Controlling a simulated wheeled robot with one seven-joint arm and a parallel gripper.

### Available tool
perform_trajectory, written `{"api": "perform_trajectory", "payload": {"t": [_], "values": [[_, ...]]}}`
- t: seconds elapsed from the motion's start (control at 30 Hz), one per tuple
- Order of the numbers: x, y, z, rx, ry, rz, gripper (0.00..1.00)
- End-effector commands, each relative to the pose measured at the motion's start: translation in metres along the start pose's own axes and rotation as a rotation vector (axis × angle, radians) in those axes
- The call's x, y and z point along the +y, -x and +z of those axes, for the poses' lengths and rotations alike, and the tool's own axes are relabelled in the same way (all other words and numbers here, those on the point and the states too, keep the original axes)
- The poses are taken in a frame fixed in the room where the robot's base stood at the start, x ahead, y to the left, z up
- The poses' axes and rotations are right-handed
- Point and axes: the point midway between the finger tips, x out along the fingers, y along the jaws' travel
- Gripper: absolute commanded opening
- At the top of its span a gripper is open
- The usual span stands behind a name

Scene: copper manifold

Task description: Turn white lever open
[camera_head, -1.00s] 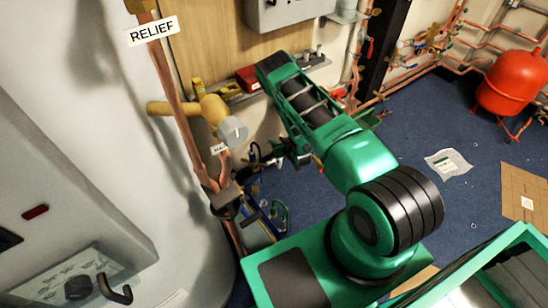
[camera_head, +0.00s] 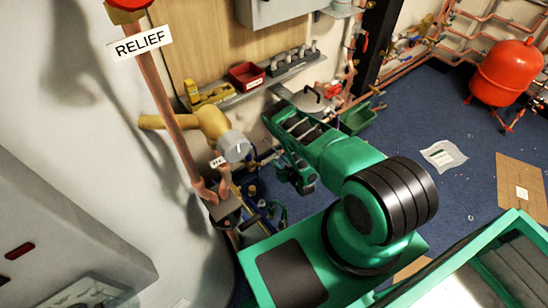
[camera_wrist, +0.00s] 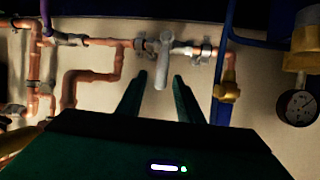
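The white lever (camera_wrist: 163,62) hangs straight down from a valve on a horizontal copper pipe in the wrist view. It looks pale grey in the dim light. My gripper (camera_wrist: 158,76) is open, its two dark green fingers pointing toward the pipework. The lever's lower end appears in the gap between the fingertips; I cannot tell how far in front of them it is. No finger visibly touches it. In the head view my arm reaches down toward the wall pipes, and I cannot make out the lever there.
A brass valve (camera_wrist: 227,92) hangs right of the lever, and a pressure gauge (camera_wrist: 298,107) is further right. Copper pipes (camera_wrist: 95,76) branch to the left. In the head view a yellow-bodied valve (camera_head: 208,121) stands left of my arm.

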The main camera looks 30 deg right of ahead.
Motion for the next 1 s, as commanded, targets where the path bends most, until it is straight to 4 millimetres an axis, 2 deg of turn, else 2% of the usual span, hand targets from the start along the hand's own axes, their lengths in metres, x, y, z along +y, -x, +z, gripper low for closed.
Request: {"api": "perform_trajectory", "payload": {"t": [0.2, 0.4, 0.83, 0.97, 1.0], "values": [[-0.002, -0.039, -0.001, 0.001, -0.001, -0.001, 0.33], [-0.003, -0.060, 0.000, 0.000, 0.000, -0.002, 0.33], [-0.003, -0.068, -0.001, -0.001, 0.001, -0.002, 0.33], [-0.003, -0.068, -0.001, -0.001, 0.001, -0.002, 0.02], [-0.003, -0.068, -0.001, -0.001, 0.001, -0.002, 0.00]]}}
